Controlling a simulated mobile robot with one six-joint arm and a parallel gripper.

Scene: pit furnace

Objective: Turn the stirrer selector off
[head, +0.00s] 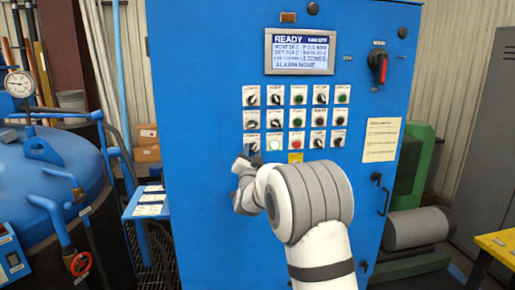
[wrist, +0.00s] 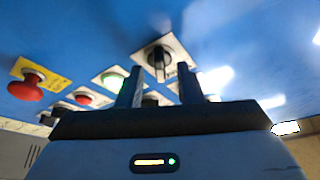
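The blue cabinet's panel carries rows of selectors and buttons on white plates. A black selector knob (wrist: 158,58) on a white plate shows in the wrist view, in line with the gap between my fingertips. Its label is not readable, so I cannot tell from its lettering that it is the stirrer selector. My gripper (wrist: 160,72) is open, fingers apart on either side of the knob; I cannot tell whether they touch it. In the head view my gripper (head: 246,155) is at the lower left of the panel, partly covering the bottom-left selector (head: 251,139).
A green button (wrist: 112,80) and a red mushroom button (wrist: 27,88) on a yellow plate are near the fingers. The display (head: 300,52) reads READY. A blue vessel (head: 45,170) stands left.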

